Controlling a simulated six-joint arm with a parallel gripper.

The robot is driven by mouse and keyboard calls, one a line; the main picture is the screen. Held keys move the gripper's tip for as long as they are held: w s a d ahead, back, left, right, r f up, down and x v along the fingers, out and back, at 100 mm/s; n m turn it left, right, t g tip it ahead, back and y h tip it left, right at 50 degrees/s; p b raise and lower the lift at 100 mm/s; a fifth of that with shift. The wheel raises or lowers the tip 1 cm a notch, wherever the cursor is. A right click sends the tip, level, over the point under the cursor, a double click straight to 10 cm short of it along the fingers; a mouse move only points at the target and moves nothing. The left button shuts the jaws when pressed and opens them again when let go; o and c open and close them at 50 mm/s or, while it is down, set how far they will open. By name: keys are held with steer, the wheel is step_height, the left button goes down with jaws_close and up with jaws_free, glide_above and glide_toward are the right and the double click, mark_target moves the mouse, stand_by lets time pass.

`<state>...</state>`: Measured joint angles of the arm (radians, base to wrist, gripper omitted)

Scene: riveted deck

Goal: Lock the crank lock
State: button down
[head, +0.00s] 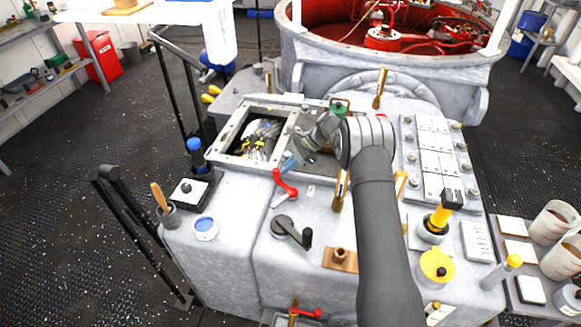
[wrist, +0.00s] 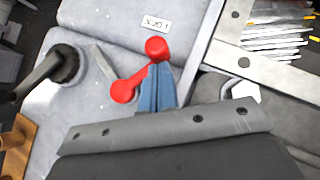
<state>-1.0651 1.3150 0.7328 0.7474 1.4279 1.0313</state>
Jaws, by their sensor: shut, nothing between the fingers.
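A red crank handle (head: 285,186) with a round knob at one end sits on the pale grey deck, left of my arm. In the wrist view the red crank (wrist: 124,92) runs from its lower-left end up to the knob at upper right. A thin grey bar lies beside it. My gripper (head: 288,163) has its blue fingers together and empty. In the wrist view the gripper's fingers (wrist: 158,68) are just right of the red arm and below the knob; I cannot tell whether they touch it. The red crank's lower-left end is in clear view.
A dark crank (head: 291,230) stands nearer the front, with a copper block (head: 340,260) to its right. A small label plate (wrist: 157,23) lies beyond the red knob. An open framed hatch (head: 228,142) with cables is behind left. Upright brass levers (head: 380,88) stand around my arm.

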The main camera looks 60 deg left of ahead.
steer(key=shift+s+a+n+h, duration=0.2)
steer(key=shift+s+n+h, duration=0.45)
steer(key=shift+n, duration=0.25)
steer(key=shift+s, duration=1.5)
steer(key=shift+w+r, duration=0.1)
steer(key=v, duration=1.7)
steer(key=shift+w+d, duration=0.15)
steer(key=shift+w, duration=0.3)
glide_toward(276, 172)
steer(key=x, duration=0.5)
steer(key=f+m, duration=0.1)
steer(key=w+f+y, duration=0.1)
steer(key=f, duration=0.1)
steer(key=shift+f+m, duration=0.15)
steer(key=shift+m, duration=0.25)
steer(key=shift+w+m+y, duration=0.25)
steer(key=shift+m+y, duration=0.15)
steer(key=shift+y, duration=0.05)
